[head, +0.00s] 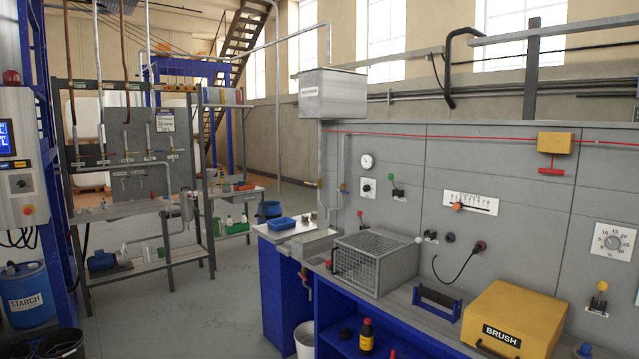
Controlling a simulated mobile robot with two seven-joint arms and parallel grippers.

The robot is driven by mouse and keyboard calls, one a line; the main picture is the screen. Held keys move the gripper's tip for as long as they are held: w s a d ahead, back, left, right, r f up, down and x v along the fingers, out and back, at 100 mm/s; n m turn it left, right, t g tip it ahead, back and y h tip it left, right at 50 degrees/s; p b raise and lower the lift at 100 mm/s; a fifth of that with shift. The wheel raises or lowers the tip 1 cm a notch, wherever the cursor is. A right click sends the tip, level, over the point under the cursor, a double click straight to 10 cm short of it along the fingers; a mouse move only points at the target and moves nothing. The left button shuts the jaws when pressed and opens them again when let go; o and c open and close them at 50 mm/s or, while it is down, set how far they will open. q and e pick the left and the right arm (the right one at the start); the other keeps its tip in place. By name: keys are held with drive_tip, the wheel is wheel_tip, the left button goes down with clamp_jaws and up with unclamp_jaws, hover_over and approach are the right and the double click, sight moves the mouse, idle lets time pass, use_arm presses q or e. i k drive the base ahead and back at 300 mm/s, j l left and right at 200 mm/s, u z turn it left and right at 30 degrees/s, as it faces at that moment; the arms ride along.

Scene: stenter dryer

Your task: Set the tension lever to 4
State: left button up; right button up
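A white scale plate (482,198) with tick marks is mounted on the grey panel at the right. An orange-red knob (457,206) sits near the left end of its dark slot. This may be the tension lever, but its label and numbers are too small to read. Neither gripper is in view.
On the bench below the panel stand a wire-mesh box (376,261), a blue-and-black handle (437,301) and a yellow BRUSH box (515,320). A black cable (457,271) hangs from the panel. Open floor (190,315) lies left of the blue bench.

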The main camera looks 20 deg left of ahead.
sight(390, 177)
drive_tip(key=i+j+z, duration=0.3)
drive_tip(key=z, duration=0.15)
drive_tip(key=i+j+z, duration=0.2)
drive_tip(key=j+z, duration=0.15)
drive_tip(key=z, duration=0.15)
drive_tip(key=i+j+z, duration=0.1)
drive_tip(key=j, duration=0.25)
drive_tip(key=i+j, duration=0.2)
drive_tip(key=j, duration=0.15)
drive_tip(key=i+j+z, duration=0.15)
drive_tip(key=j, duration=0.2)
drive_tip(key=i+j, duration=0.1)
drive_tip(key=j, duration=0.25)
drive_tip(key=i+j, duration=0.1)
drive_tip(key=j, duration=0.3)
drive_tip(key=i+j, duration=0.1)
drive_tip(key=j, duration=0.25)
drive_tip(key=z, duration=0.05)
